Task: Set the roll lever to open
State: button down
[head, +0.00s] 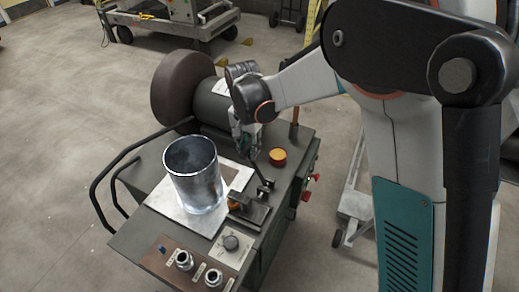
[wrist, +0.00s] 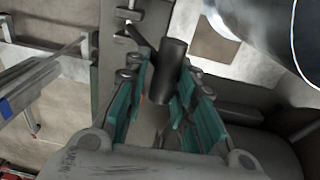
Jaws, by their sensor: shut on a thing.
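The roll lever (wrist: 171,62) is a dark cylindrical handle on a thin arm, and it stands between my fingers in the wrist view. In the head view the lever (head: 265,180) rises from the right side of the machine top, its upper end mostly hidden by my gripper (head: 246,148). My gripper comes down on it from above and is shut on the handle. The teal-edged fingers lie on both sides of the handle in the wrist view (wrist: 160,95). I cannot read any open or closed mark for the lever.
A shiny metal cylinder (head: 193,176) stands on a pale plate left of the gripper, close by. An orange button (head: 277,156) is just right. A dial (head: 231,242) sits at the front. A black rail (head: 105,190) bounds the left. A large brown wheel (head: 182,88) is behind.

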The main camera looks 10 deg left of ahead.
jog(key=shift+w+a+f+h, duration=0.25)
jog(key=shift+a+f+h, duration=0.35)
jog(key=shift+a, duration=0.25)
jog(key=c, duration=1.8)
grip_release()
jog(key=o, duration=0.4)
jog(key=shift+a+f, duration=0.1)
jog(key=shift+c, duration=0.2)
jog(key=shift+g, duration=0.3)
